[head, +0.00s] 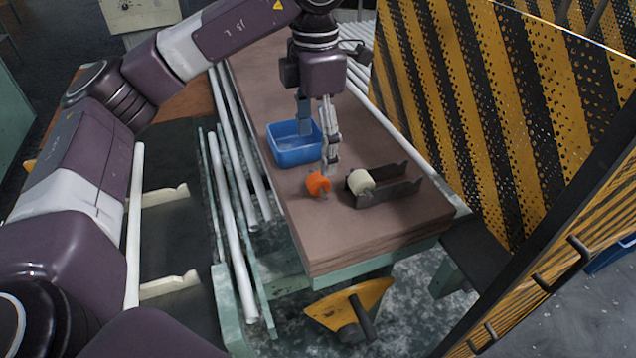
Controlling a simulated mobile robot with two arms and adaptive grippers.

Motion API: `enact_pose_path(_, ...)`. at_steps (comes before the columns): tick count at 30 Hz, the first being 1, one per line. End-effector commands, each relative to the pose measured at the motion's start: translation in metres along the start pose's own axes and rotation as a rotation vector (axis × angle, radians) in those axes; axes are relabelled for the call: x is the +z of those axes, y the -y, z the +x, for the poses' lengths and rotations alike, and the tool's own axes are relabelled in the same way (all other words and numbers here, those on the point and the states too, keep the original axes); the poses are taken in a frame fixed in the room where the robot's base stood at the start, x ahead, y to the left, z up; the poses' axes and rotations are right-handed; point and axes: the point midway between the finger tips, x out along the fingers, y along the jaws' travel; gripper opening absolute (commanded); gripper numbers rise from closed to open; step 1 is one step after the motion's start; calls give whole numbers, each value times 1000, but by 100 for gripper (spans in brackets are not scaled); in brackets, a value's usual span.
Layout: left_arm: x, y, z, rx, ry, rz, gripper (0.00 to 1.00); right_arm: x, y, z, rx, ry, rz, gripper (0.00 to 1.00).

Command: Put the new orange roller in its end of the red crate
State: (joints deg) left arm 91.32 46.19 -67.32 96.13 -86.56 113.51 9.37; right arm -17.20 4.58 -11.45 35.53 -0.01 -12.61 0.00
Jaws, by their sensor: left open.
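The orange roller (316,184) lies on the brown tabletop, in front of the blue bin and left of a pale roller (360,181). My left gripper (319,152) comes down from above with its fingers apart and nothing seen between them. One fingertip is just above and behind the orange roller; I cannot tell whether they touch. No red crate is in view; the only bin I see is blue. My right gripper is not in view.
The pale roller sits at the left end of a dark metal bracket (392,191). White tubes (232,230) run along the table's left side. A yellow-black perforated panel (500,110) stands on the right. The tabletop's front part (350,235) is clear.

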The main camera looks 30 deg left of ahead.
Motion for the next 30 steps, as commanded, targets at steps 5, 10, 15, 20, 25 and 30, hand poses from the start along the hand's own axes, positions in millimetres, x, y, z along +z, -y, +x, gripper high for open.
enact_pose_path(5,-1,1,19,-2,-3,1,77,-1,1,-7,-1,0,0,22)
enact_pose_path(10,-1,6,38,-4,-4,4,77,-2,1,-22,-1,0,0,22)
enact_pose_path(15,1,8,64,-4,-2,3,77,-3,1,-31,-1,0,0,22)
enact_pose_path(20,1,8,74,-4,2,4,77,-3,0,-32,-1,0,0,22)
enact_pose_path(25,1,8,74,-4,2,4,77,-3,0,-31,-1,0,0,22)
enact_pose_path(30,1,8,74,-4,2,4,58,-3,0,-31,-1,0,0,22)
